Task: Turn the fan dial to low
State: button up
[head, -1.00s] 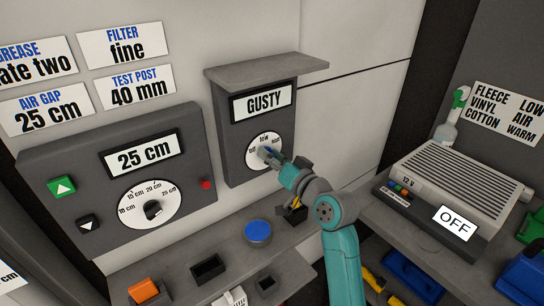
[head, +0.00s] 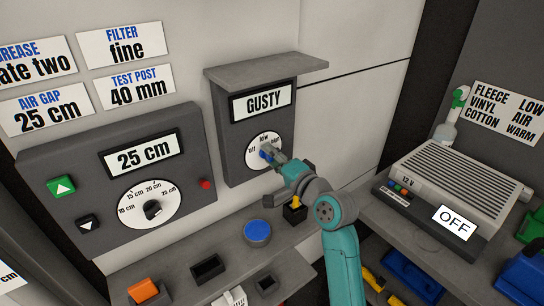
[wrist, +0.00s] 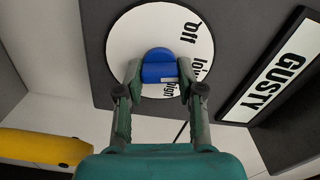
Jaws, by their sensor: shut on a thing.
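The fan dial (head: 253,161) is a white disc marked off, low and high on a grey wall panel. Its blue knob (wrist: 158,66) shows in the wrist view, with a white mark on its lower edge by the word high. My gripper (wrist: 160,78) is shut on the blue knob, one finger on each side. In the head view my gripper (head: 267,154) covers the lower right of the dial. The sign above the dial (head: 262,103) reads GUSTY; it also shows in the wrist view (wrist: 276,72).
A ledge (head: 318,65) juts out above the fan panel. A second panel to the left has a dial (head: 150,208) and a 25 cm display (head: 143,154). A blue round button (head: 257,232) is on the shelf below. A heater-like box reading OFF (head: 455,222) stands at right.

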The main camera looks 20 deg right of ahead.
jog(key=shift+f+m, duration=0.1)
jog(key=shift+m, duration=1.2)
jog(key=o, duration=1.2)
jog(key=shift+c, duration=0.2)
jog(key=v, duration=1.2)
